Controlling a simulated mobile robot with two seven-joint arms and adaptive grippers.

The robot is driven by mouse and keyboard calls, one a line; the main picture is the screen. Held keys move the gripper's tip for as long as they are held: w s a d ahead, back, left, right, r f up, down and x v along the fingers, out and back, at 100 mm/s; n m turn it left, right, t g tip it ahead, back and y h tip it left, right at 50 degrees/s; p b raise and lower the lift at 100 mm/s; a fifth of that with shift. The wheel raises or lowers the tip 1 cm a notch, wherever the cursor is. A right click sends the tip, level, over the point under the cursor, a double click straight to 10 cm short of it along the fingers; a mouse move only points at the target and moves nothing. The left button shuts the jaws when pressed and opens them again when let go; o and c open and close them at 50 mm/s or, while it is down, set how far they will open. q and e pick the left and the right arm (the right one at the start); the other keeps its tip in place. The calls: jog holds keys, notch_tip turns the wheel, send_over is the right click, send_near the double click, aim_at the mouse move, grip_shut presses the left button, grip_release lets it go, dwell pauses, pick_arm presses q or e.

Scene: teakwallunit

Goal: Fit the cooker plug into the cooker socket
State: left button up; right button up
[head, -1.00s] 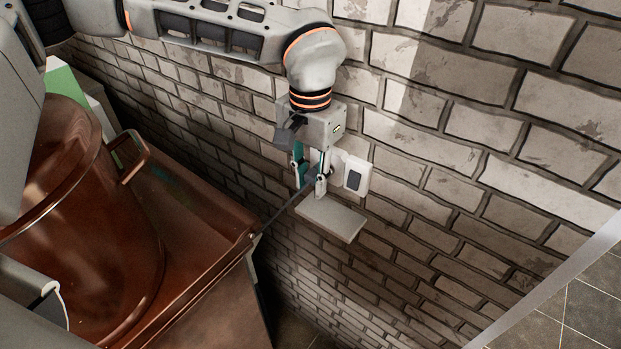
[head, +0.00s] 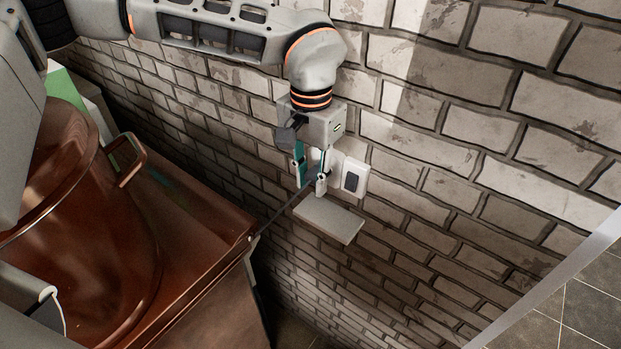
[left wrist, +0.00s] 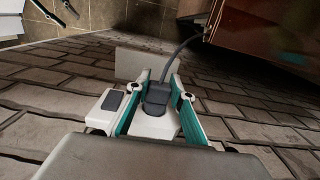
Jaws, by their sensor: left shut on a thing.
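My left gripper (head: 311,178) points down beside the brick wall, above a small pale ledge. Its teal fingers are shut on the dark grey cooker plug (left wrist: 157,95), which shows between them in the left wrist view. A dark cord runs from the plug toward the copper-brown unit. The white cooker socket (left wrist: 154,125) lies right behind the plug in the left wrist view; the fingers partly hide it in the head view. I cannot tell whether the plug's pins are in it.
A white switch box (head: 354,177) with a dark rocker sits on the wall just right of the fingers. The pale ledge (head: 329,219) is just below. A large copper pot (head: 75,220) stands on the copper-brown unit (head: 205,255) at left. The wall to the right is clear.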

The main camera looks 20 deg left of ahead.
pick_arm(q)
jog(key=shift+w+d, duration=0.2)
jog(key=shift+w, duration=0.4)
dwell(1.3)
jog(key=o, duration=1.1)
jog(key=shift+o, duration=0.2)
jog(key=shift+r, duration=0.15)
notch_tip(320, 180, up, 12)
